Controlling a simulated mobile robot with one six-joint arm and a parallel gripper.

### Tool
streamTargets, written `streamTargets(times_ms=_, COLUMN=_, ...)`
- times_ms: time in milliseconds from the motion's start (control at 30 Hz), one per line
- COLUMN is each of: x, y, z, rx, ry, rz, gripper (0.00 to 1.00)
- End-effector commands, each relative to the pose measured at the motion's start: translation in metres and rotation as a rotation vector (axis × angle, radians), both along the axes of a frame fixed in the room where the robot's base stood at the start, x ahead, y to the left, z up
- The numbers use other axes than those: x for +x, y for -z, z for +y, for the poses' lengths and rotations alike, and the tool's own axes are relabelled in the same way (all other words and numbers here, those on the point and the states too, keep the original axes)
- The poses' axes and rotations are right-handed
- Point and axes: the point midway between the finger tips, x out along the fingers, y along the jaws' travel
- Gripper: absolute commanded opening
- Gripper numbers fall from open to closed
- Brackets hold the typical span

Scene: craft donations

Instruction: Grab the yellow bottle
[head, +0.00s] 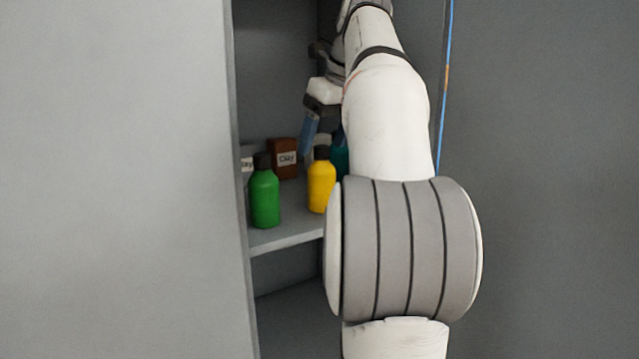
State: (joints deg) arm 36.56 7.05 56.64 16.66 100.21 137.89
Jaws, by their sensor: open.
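The yellow bottle (321,188) stands upright on the cabinet shelf (287,236), with a dark cap. Its right edge is close to my arm in the picture. My gripper (307,148) points down just above and to the left of the bottle's cap in the head view. It is open, and a bluish finger shows below its white body. The other finger is not clearly seen. The gripper appears apart from the yellow bottle, but its depth relative to it is hard to tell.
A green bottle (265,198) stands left of the yellow one. A brown clay package (284,160) is behind them. A teal item (340,158) is partly hidden by my arm. The cabinet's left side (238,130) borders the opening. My arm hides the shelf's right part.

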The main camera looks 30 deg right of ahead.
Motion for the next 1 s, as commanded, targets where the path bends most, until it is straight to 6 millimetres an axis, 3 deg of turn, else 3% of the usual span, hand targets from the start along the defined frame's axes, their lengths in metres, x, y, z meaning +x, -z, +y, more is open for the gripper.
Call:
streamTargets(times_ms=400, x=0.014, y=0.049, z=-0.001, rx=0.000, ry=0.014, rz=0.001, gripper=0.72)
streamTargets(times_ms=700, x=0.015, y=0.054, z=-0.002, rx=-0.001, ry=0.016, rz=0.000, gripper=0.72)
streamTargets(times_ms=1000, x=0.015, y=0.054, z=-0.002, rx=-0.001, ry=0.017, rz=0.001, gripper=0.48)
